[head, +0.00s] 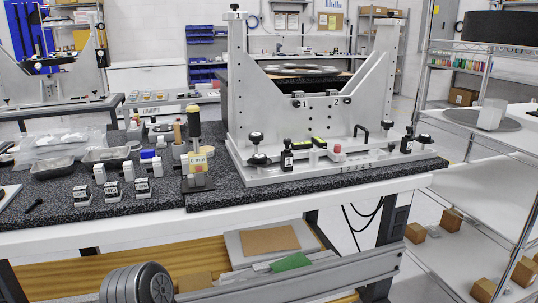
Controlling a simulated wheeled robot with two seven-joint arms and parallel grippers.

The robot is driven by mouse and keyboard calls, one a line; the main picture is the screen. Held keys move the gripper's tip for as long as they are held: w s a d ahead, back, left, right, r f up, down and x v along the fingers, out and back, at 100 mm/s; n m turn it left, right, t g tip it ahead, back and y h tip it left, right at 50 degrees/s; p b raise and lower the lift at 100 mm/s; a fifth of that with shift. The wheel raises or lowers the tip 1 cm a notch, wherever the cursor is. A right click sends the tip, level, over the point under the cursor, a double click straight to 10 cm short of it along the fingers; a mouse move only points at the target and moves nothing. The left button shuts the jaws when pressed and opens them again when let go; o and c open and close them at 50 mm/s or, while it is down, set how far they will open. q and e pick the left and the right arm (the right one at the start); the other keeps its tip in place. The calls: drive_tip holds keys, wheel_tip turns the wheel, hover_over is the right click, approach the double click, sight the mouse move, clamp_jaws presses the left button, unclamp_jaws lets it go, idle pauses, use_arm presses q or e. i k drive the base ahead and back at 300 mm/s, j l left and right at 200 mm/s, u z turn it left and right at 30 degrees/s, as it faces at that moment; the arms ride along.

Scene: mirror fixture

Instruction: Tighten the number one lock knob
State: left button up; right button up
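The grey metal mirror fixture (262,120) stands on the dark speckled table, with two uprights and a V-shaped front plate. A small label "1" (304,103) is on the plate left of centre, with a small dark knob (296,104) beside it. A label "2" (337,102) is to its right, with another small dark knob (348,101) beside it. Larger black knobs (256,138) stand on the fixture's base at left and right. How tight any knob is cannot be told. Neither of my grippers is in view.
A wire rack (470,115) stands right.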

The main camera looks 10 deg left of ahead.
sight(259, 160)
drive_tip(key=i+l+u, duration=0.1)
drive_tip(key=i+l, duration=0.25)
drive_tip(key=i+l+u, duration=0.15)
drive_tip(key=i+l, duration=0.15)
drive_tip(key=l, duration=0.2)
drive_tip(key=i+l+u, duration=0.1)
drive_tip(key=i+l, duration=0.2)
drive_tip(key=l, duration=0.15)
